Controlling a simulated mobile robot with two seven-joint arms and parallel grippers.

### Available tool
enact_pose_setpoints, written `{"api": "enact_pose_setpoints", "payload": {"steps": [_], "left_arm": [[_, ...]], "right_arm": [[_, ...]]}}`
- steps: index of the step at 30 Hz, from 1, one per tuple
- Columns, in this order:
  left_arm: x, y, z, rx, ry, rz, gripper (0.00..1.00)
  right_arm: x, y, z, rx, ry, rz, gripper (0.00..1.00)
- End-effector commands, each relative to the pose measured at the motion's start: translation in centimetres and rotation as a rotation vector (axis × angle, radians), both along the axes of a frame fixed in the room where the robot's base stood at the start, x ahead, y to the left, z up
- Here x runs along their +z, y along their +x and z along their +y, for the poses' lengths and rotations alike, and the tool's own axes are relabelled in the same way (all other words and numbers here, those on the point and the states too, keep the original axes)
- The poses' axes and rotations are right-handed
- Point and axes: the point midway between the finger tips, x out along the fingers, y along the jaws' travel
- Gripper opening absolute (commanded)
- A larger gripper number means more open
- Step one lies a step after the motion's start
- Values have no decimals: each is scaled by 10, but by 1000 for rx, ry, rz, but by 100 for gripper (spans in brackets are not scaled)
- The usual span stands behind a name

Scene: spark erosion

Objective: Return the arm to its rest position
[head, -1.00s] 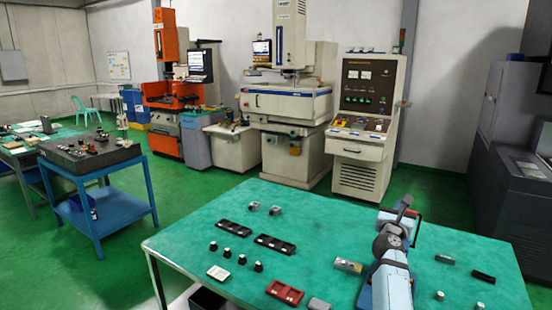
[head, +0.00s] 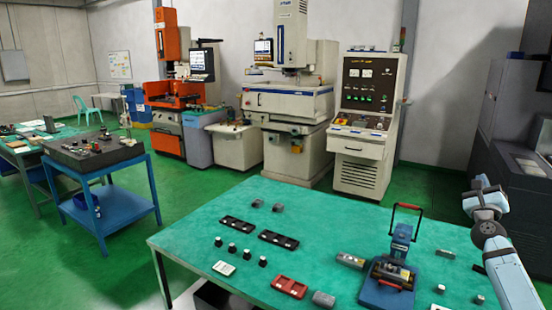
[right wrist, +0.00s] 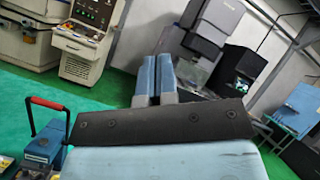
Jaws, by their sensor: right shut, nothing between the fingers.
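My right arm comes in at the right of the head view. Its gripper (head: 483,186) is raised beyond the right edge of the green table (head: 330,225). In the right wrist view the two blue fingers of this gripper (right wrist: 157,75) lie side by side, shut with nothing between them. My left gripper is not in view.
A blue device with a red-gripped handle (head: 401,245) stands on the table's right side, apart from my gripper. Black trays (head: 278,239), a red tray (head: 289,287) and several small parts lie on the table. A dark machine (head: 515,170) stands at the far right.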

Motion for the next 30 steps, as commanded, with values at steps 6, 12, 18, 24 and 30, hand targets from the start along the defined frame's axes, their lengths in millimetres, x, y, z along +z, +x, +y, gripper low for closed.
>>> {"api": "enact_pose_setpoints", "payload": {"steps": [6,12,18,24,30], "left_arm": [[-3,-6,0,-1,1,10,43],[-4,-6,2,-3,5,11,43],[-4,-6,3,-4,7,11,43],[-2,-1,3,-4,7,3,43],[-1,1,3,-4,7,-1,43]], "right_arm": [[25,-17,-46,-37,-196,46,0],[39,-29,-71,-69,-357,97,0],[29,-19,-50,-200,-833,274,0],[8,-9,-40,-379,-1420,490,0],[-18,-3,-47,-590,-2068,738,0]]}}
